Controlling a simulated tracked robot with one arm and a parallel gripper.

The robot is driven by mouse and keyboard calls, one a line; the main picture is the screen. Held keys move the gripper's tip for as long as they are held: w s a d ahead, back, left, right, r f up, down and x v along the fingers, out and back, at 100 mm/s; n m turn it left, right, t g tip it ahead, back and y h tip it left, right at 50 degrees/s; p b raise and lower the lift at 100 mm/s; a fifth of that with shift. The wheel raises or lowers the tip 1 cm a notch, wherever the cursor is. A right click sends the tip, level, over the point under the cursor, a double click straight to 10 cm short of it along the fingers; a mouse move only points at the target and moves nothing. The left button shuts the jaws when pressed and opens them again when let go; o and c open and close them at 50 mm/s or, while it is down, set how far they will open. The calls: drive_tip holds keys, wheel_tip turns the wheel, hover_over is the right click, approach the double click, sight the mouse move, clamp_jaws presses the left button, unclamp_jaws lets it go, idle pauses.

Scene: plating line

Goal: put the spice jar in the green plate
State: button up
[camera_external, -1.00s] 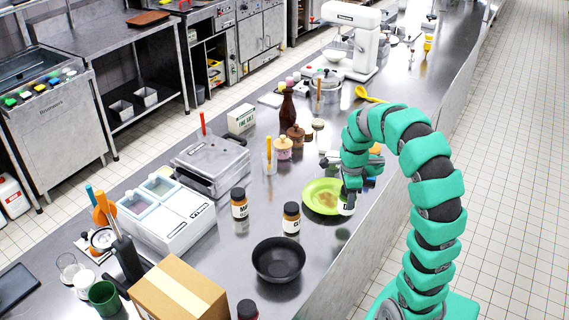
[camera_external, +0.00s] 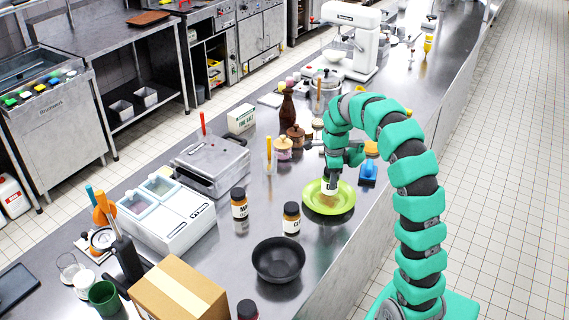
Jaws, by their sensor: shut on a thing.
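The green plate (camera_external: 340,209) lies on the steel counter near its right edge, below my arm. My gripper (camera_external: 330,180) points down over the plate and is shut on a small jar with a white label (camera_external: 328,188), taken to be the spice jar. The jar appears over the plate's inside, left of its middle. The gripper hides the jar's top, and I cannot tell whether its bottom touches the plate.
Two dark-capped jars (camera_external: 239,204) (camera_external: 291,218) stand left of the plate, with a black bowl (camera_external: 279,262) in front. A blue item (camera_external: 368,172) stands at the right.

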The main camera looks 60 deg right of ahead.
drive_tip(key=shift+f, duration=1.75)
drive_tip(key=o, duration=1.1)
wheel_tip(320, 180, up, 12)
drive_tip(key=shift+r, duration=0.1)
